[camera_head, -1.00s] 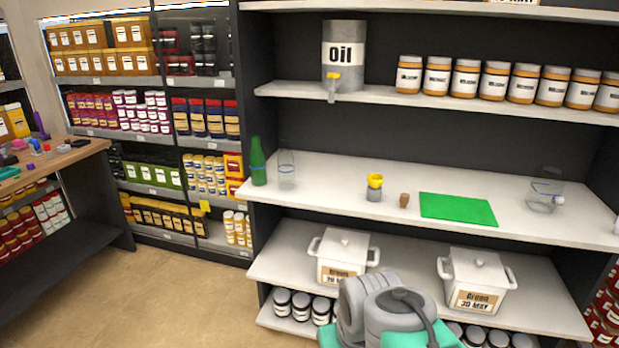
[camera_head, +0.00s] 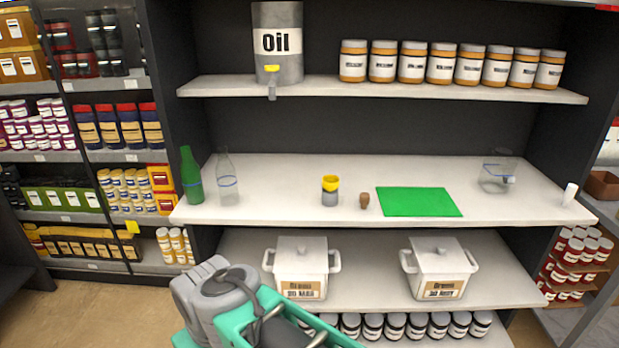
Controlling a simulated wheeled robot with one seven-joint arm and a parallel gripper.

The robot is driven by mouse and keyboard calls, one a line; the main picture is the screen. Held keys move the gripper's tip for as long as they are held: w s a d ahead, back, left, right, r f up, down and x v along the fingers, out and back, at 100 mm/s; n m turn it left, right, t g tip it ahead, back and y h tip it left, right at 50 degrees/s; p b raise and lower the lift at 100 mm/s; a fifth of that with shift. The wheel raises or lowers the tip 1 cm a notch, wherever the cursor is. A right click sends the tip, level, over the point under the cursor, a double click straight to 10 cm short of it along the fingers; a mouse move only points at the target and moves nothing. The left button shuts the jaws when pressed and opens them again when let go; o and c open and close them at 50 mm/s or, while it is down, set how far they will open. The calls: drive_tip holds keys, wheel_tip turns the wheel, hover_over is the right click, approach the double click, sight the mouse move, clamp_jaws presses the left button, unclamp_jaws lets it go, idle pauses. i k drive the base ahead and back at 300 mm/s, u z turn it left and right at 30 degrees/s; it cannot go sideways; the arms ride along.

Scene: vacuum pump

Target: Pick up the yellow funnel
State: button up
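The yellow funnel (camera_head: 331,182) sits on top of a small grey cup (camera_head: 330,198) on the white middle shelf, left of the shelf's centre. My arm shows folded at the bottom of the view, below and in front of the shelf. My gripper's fingertips are not visible, and nothing of mine touches the funnel.
On the same shelf (camera_head: 270,212) are a green bottle (camera_head: 191,177), a clear bottle (camera_head: 228,182), a brown stopper (camera_head: 364,201), a green mat (camera_head: 419,202) and a clear flask (camera_head: 496,176). The oil drum (camera_head: 277,62) and jars (camera_head: 412,63) stand above; white pots (camera_head: 301,270) stand below.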

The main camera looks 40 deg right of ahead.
sight(330, 183)
drive_tip(key=z, duration=0.4)
drive_tip(key=i, duration=0.75)
drive_tip(key=z, duration=0.6)
